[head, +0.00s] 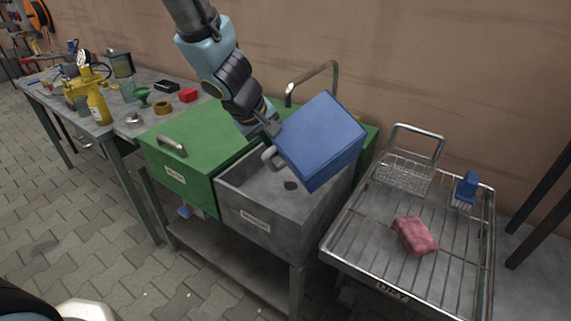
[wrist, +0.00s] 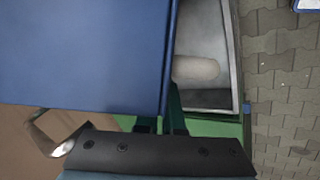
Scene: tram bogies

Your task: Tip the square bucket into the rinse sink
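The blue square bucket (head: 322,142) is tilted in the air over the grey rinse sink (head: 232,194). Its opening is not visible in the head view. My gripper (head: 272,130) is at the bucket's upper left edge and appears shut on it. In the wrist view the bucket (wrist: 85,55) fills the upper left, with its edge at my fingers (wrist: 160,122). A pale rounded piece (head: 269,158) shows beside the bucket and my fingers. The sink's visible floor is bare apart from a dark drain (head: 290,186). The bucket's inside is hidden.
A green lid (head: 200,135) with a handle adjoins the sink on the left. A metal faucet (head: 314,80) arches behind the bucket. A wire rack (head: 375,235) at right holds a pink sponge (head: 414,235), a blue brush (head: 467,187) and a basket. A cluttered workbench (head: 130,125) stands left.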

